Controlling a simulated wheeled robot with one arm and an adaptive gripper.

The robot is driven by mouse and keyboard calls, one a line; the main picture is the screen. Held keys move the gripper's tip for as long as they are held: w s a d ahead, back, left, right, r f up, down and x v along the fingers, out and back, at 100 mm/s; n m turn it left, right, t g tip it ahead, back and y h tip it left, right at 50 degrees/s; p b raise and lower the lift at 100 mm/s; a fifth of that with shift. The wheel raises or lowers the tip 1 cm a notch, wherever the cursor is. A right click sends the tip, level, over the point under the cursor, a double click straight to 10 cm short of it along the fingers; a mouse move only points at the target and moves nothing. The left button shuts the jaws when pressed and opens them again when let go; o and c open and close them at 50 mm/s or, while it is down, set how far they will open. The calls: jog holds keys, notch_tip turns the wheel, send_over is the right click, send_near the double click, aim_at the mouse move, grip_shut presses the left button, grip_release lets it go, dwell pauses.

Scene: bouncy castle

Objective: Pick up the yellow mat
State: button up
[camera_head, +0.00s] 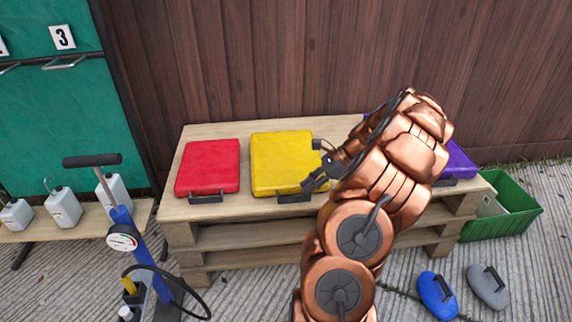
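The yellow mat (280,160) is a flat square pad with a dark handle (293,198) on its front edge. It lies on a wooden pallet bench (262,208) between a red mat and my arm. My gripper (312,180) is dark and small in view, at the right edge of the yellow mat, with its fingers pointing left. I cannot tell whether it touches the mat or hovers over it, or how far its fingers are apart. My copper-coloured arm rises from the bottom and covers the bench to the right of the mat.
The red mat (208,166) lies to the left, and a purple mat (460,160) is partly hidden behind my arm. A blue pump (137,238) and white canisters (64,205) stand at left. A green crate (510,213) and blue (436,294) and grey (488,287) pads are at right. A wooden fence is behind.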

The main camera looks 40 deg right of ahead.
aim_at(296, 197)
jog(key=shift+b+x, duration=1.75)
jog(key=shift+x, duration=1.45)
jog(key=shift+s, duration=0.1)
jog(key=shift+c, duration=0.3)
grip_shut()
